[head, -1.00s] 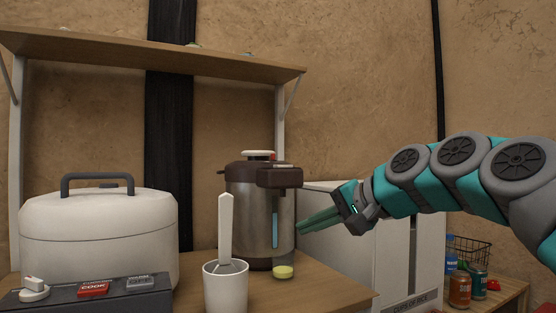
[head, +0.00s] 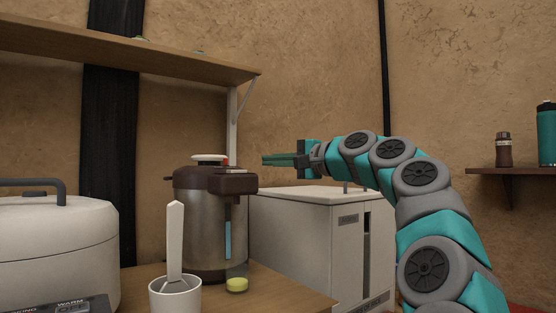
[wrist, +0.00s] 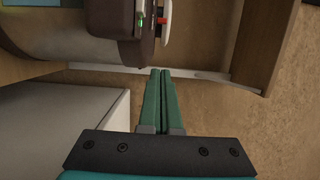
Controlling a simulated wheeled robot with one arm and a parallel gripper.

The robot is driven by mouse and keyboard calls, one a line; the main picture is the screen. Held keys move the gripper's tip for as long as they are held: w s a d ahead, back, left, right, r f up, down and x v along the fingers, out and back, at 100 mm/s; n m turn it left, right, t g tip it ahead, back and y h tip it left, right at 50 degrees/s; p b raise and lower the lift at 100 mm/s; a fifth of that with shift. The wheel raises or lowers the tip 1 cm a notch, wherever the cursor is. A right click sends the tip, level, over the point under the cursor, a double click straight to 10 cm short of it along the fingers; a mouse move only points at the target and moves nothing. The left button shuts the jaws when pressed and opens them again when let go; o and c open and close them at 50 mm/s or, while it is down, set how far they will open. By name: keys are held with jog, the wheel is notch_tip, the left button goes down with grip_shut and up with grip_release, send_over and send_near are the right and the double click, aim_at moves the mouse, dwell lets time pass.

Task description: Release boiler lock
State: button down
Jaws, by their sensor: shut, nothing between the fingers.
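The boiler (head: 205,240), a steel pot with a brown top and spout, stands on the wooden counter. On its lid are a white disc (head: 209,158) and a small red part (head: 226,160). In the wrist view the brown top (wrist: 121,20), the white disc (wrist: 165,22) and the red part (wrist: 161,20) show at the upper edge, with a small green light. My gripper (head: 265,160) is shut and empty, its green fingers together. It is to the right of the lid, about level with the red part, and apart from it. It also shows in the wrist view (wrist: 160,72).
A white box-shaped dispenser (head: 300,225) stands right of the boiler, below my arm. A shelf (head: 150,66) hangs above the boiler on a bracket. A white cup with a paddle (head: 175,297), a yellow-green puck (head: 237,285) and a white cooker (head: 60,240) are in front and left.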

aim_at(226, 160)
jog(key=a, duration=0.2)
jog(key=w+a, duration=0.1)
jog(key=a, duration=0.1)
jog(key=w+a, duration=0.1)
jog(key=a, duration=0.2)
jog(key=shift+s+a, duration=0.15)
jog(key=shift+a, duration=0.2)
jog(key=shift+a, duration=0.1)
dwell(0.4)
jog(key=shift+s+a+r, duration=0.1)
jog(key=shift+s+a, duration=0.6)
jog(key=shift+a, duration=0.35)
jog(key=shift+s, duration=0.1)
